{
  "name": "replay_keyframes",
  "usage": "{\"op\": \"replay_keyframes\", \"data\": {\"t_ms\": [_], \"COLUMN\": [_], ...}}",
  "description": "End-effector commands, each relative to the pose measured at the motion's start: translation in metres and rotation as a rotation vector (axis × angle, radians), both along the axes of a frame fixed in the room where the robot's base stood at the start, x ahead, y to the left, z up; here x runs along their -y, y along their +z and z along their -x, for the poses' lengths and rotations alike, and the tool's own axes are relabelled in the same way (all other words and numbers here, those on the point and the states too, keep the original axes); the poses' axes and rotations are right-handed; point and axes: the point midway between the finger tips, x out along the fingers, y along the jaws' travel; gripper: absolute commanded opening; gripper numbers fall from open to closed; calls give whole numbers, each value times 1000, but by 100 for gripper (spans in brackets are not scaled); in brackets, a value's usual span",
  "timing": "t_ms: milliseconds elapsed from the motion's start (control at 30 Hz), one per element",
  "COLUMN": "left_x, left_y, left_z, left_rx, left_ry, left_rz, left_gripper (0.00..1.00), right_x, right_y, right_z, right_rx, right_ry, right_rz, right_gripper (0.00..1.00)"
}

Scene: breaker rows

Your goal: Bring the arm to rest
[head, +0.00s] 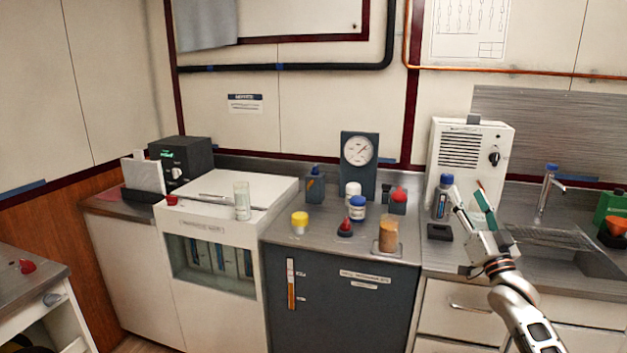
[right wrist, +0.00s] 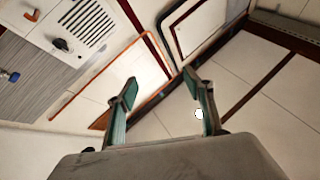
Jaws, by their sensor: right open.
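My right gripper (head: 470,203) is at the right in the head view, raised in front of the counter near the white wall unit. Its green-tipped fingers are spread apart with nothing between them. My left gripper is in neither view.
A white unit with a dial (head: 470,155) stands behind my right gripper. A blue-capped bottle (head: 442,197) and a small black block (head: 440,232) are close to its left. An amber jar (head: 388,236) stands farther left.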

Motion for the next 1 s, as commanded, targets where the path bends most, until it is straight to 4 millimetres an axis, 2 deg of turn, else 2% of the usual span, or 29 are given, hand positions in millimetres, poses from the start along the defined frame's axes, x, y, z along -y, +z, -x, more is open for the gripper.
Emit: {"op": "replay_keyframes", "data": {"t_ms": [100, 200, 500, 767, 867, 967, 1000], "left_x": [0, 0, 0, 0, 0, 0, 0], "left_y": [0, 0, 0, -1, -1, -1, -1], "left_z": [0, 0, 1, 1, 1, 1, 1], "left_rx": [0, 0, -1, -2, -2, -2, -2], "left_ry": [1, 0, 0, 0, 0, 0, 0], "left_rz": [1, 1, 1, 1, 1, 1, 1], "left_gripper": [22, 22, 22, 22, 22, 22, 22], "right_x": [7, 16, 47, 2, -18, -43, -53], "right_y": [-40, -68, -134, -228, -268, -313, -333], "right_z": [-20, -30, -36, 12, 40, 78, 96], "right_rx": [-165, -278, -550, -629, -665, -708, -729], "right_ry": [-135, -218, -383, -290, -245, -192, -168], "right_rz": [206, 354, 712, 735, 738, 737, 734], "right_gripper": [52, 52, 52, 52, 52, 52, 52]}}
